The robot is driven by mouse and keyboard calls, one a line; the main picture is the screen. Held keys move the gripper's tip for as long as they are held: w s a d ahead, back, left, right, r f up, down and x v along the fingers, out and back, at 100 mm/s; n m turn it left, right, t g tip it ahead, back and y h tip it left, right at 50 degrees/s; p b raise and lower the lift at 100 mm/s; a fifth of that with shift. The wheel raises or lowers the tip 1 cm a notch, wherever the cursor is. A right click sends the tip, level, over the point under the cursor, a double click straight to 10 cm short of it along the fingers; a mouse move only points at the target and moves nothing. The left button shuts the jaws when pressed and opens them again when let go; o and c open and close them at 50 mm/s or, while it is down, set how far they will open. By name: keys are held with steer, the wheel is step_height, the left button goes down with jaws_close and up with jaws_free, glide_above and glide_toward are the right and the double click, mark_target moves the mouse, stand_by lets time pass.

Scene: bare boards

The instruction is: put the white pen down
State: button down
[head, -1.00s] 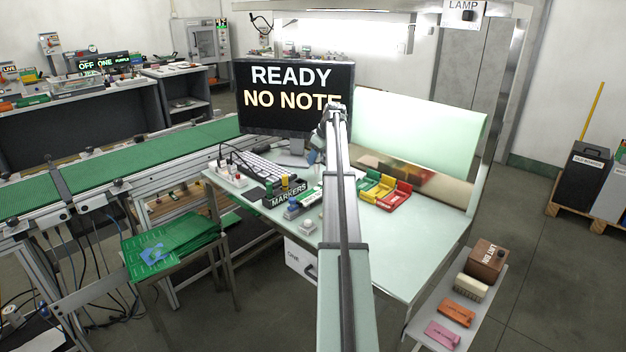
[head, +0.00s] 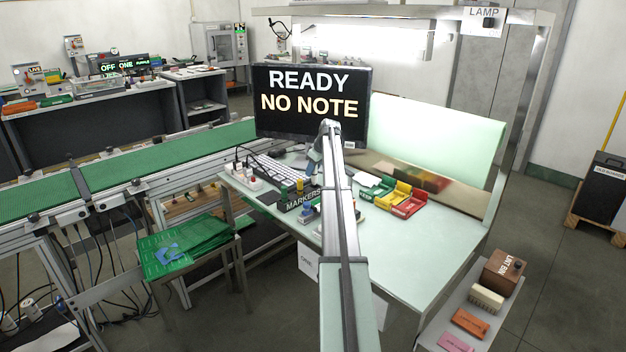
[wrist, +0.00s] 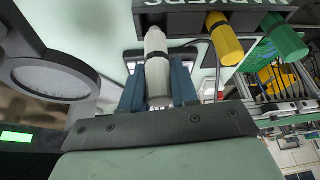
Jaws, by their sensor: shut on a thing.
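The white pen (wrist: 157,70) is between the two blue fingers of my gripper (wrist: 158,85) in the wrist view. The fingers are shut on it. Its far end points toward a dark edge of the marker holder (wrist: 205,8), lettered MARKERS. I cannot tell whether the pen touches the holder or sits in it. A yellow marker (wrist: 224,38) and a green marker (wrist: 285,38) stand in the holder beside the pen. In the head view the holder (head: 300,203) is on the bench left of my arm. The pen cannot be made out there, and my arm hides most of the gripper.
A keyboard (head: 284,170) and a monitor (head: 312,128) stand behind the holder. Green, yellow and red trays (head: 408,207) lie right of my arm. A round grey ring-shaped thing (wrist: 55,78) is close at left in the wrist view. The bench's front right (head: 415,255) is clear.

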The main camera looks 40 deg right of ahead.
mark_target(313, 177)
steer(key=shift+f, duration=2)
steer(key=shift+f, duration=0.1)
steer(key=c, duration=0.9)
jaws_free()
steer(key=shift+o, duration=0.2)
steer(key=v, duration=1.2)
steer(key=shift+a, duration=0.1)
